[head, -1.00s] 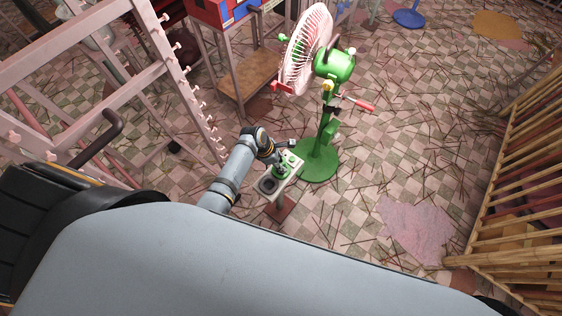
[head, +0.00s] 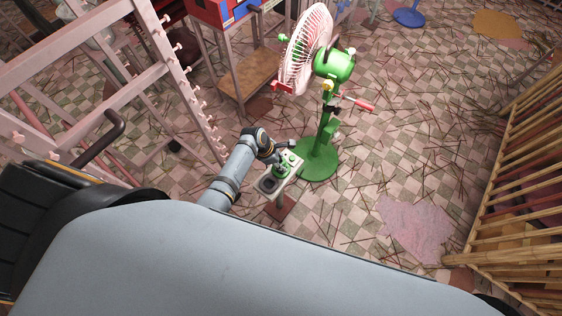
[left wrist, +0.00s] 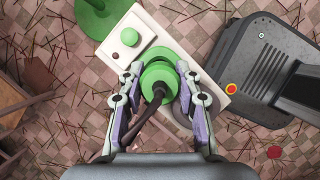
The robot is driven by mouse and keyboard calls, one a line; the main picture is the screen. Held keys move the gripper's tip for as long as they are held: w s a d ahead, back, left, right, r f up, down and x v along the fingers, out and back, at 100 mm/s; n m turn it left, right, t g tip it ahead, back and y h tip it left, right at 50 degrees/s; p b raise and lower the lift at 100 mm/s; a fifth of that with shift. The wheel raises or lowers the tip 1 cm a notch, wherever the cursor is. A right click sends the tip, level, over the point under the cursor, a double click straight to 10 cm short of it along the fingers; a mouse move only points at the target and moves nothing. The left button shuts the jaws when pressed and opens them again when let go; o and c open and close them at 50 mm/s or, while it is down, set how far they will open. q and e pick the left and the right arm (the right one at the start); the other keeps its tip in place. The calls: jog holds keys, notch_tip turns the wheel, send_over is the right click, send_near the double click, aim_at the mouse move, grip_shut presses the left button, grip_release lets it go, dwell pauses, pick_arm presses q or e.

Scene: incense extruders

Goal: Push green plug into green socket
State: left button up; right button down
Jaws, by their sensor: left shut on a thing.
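My left gripper (left wrist: 157,92) is shut on the green plug (left wrist: 158,78), which has a dark cable running back toward the wrist. The plug is over a pale panel (left wrist: 115,48) on a small stand. A green socket edge (left wrist: 182,67) shows just behind the plug in the left wrist view. The plug hides most of it, so I cannot tell how deep the plug sits. In the head view the left gripper (head: 277,162) is at the panel (head: 293,180), small and partly hidden. My right gripper is not in view.
A green-based fan (head: 318,160) stands right behind the panel. A pale rack (head: 165,60) is at left, and a bamboo rail (head: 515,190) at right. The floor between is littered with thin sticks.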

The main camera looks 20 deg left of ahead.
pick_arm(q)
jog(key=shift+f+b, duration=0.6)
jog(key=shift+f, duration=0.7)
jog(key=o, duration=1.2)
jog(key=shift+o, duration=0.2)
jog(key=shift+r, duration=0.1)
jog(key=v, duration=1.1)
jog(key=shift+a+r, duration=0.2)
jog(key=shift+r, duration=0.15)
jog(key=shift+s, duration=0.15)
